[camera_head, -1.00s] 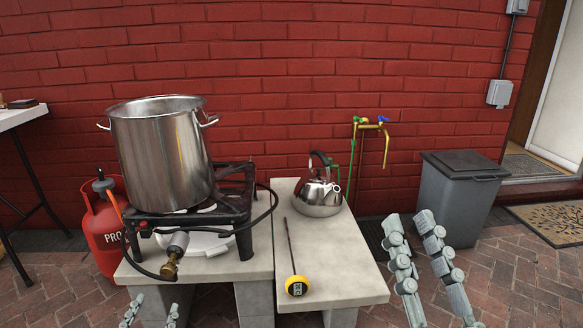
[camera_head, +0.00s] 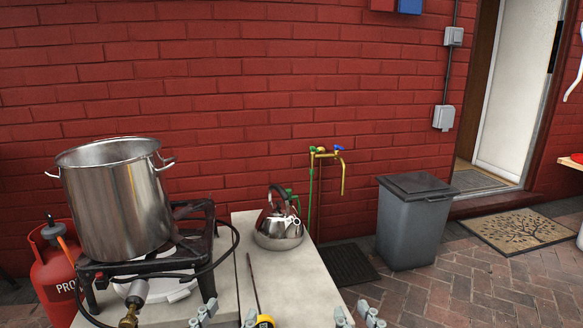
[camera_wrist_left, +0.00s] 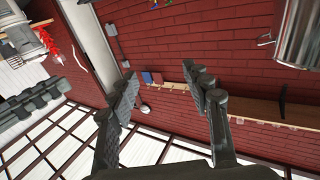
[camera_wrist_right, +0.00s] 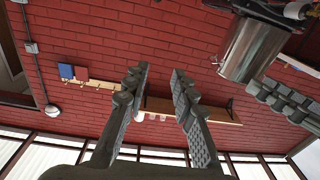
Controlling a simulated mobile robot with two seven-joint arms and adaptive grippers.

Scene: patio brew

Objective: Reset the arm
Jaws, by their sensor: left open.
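My left gripper (camera_head: 227,316) shows only its fingertips at the bottom edge of the head view, in front of the stone table. In the left wrist view its two fingers (camera_wrist_left: 163,78) are spread with nothing between them. My right gripper (camera_head: 355,316) shows at the bottom edge too, to the right of the left one. In the right wrist view its fingers (camera_wrist_right: 158,72) stand apart and empty. Both wrist views look past the fingers at the red wall. Most of both arms is outside the head view.
A steel pot (camera_head: 115,205) stands on a gas burner (camera_head: 205,255) at left, beside a red propane bottle (camera_head: 55,275). A kettle (camera_head: 279,232) and a yellow-ended thermometer (camera_head: 264,321) are on the stone table (camera_head: 300,290).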

